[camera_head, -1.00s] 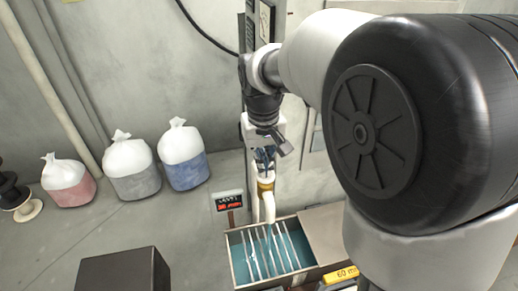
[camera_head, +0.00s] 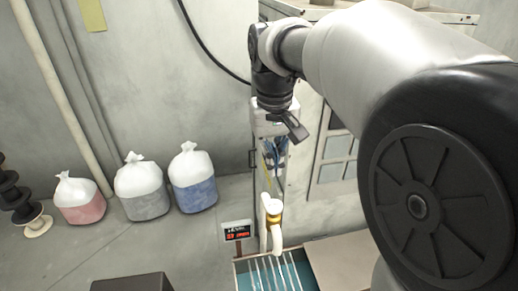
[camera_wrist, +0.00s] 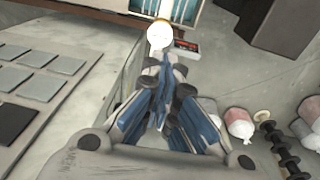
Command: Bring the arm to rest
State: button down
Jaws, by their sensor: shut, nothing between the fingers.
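My gripper (camera_head: 272,168) hangs from my arm in the upper middle of the head view, with its blue fingers pointing down. In the wrist view my gripper (camera_wrist: 165,75) shows its blue fingers drawn together, with nothing held between them. In the head view it is above the open white top of an upright pipe with a yellow collar (camera_head: 273,217). The pipe's round top (camera_wrist: 160,34) lies just past the fingertips in the wrist view. My large elbow covers the right of the head view.
A tank of blue liquid with white bars (camera_head: 245,278) stands below the pipe, beside a small red-digit display (camera_head: 237,232). Pink (camera_head: 80,200), grey (camera_head: 140,188) and blue (camera_head: 192,180) bags line the wall. A dark box (camera_head: 132,284) is in front.

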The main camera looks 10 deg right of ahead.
jog(key=shift+r, duration=0.1)
jog(key=s+f+t+b, duration=0.4)
jog(key=s+f+b, duration=1.5)
jog(key=f, duration=0.5)
jog(key=s, duration=0.2)
jog(key=shift+s+d, duration=0.3)
jog(key=shift+d, duration=0.1)
jog(key=shift+f, duration=0.1)
jog(key=w+a+r+g+p, duration=0.1)
jog(key=w+r+g+p, duration=0.4)
jog(key=w+r+p, duration=1.6)
jog(key=w+r, duration=0.3)
jog(key=r, duration=0.1)
jog(key=shift+w+a+r, duration=0.15)
jog(key=shift+a+r, duration=0.15)
jog(key=shift+r, duration=0.1)
